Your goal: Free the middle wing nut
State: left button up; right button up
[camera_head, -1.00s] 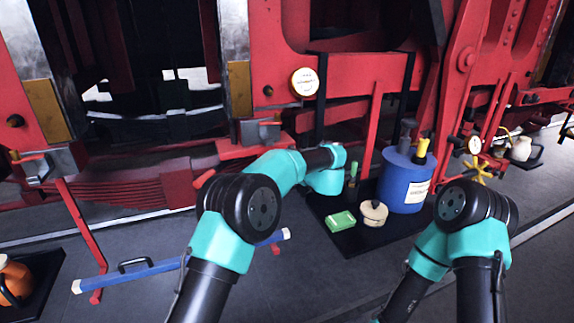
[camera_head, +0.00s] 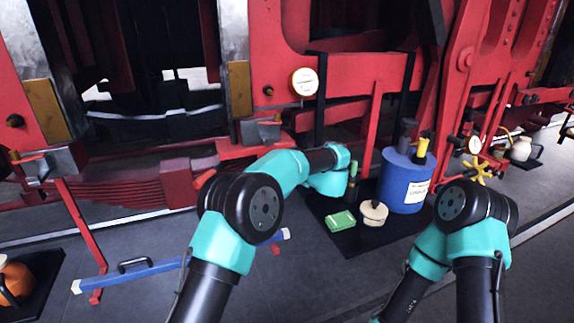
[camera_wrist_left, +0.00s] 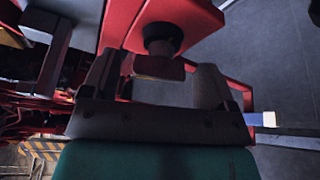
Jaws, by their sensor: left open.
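In the left wrist view, a red flat piece (camera_wrist_left: 160,67), which looks like the wing nut, sits under a dark round collar (camera_wrist_left: 162,40) on a red bracket (camera_wrist_left: 175,14). My left gripper (camera_wrist_left: 154,80) is open, with one finger on each side of this piece. The piece lies between the fingers, and I cannot tell whether they touch it. In the head view my left arm hides its own gripper, and I cannot pick out the wing nut there. My right arm shows at the right, but its gripper is out of view.
A black mat (camera_head: 345,238) holds a blue canister (camera_head: 405,183), a green block (camera_head: 341,221) and a round cream tin (camera_head: 374,213). An orange container (camera_head: 14,280) stands far left. Red frame parts surround my left arm.

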pick_arm(q)
jog(key=v, duration=1.6)
jog(key=shift+s, duration=0.1)
jog(key=w+a+f+m+t+h, duration=0.3)
jog(key=w+a+f+m+h, duration=0.15)
jog(key=a+f+m, duration=0.7)
jog(key=s+a+f+m+g+h, duration=0.1)
jog(key=s+a+f+m+h, duration=0.15)
jog(key=a+f, duration=0.45)
jog(key=s+a+f+m+g+h, duration=0.2)
jog(key=a+f+m+h, duration=0.15)
jog(key=f, duration=0.75)
jog(key=s+a+f+m+g+h, duration=0.3)
jog(key=s+a+f+m+g, duration=0.35)
jog(key=s+f, duration=0.6)
jog(key=s+a+m+g+h, duration=0.1)
jog(key=s+a+m+g, duration=0.1)
jog(key=s, duration=0.8)
jog(key=s+a+f+m+g+h, duration=0.1)
jog(key=s+a+m+g, duration=0.1)
jog(key=s, duration=0.8)
jog(key=shift+a+f+m+g, duration=0.3)
jog(key=shift+a+g, duration=0.15)
jog(key=shift+a, duration=0.35)
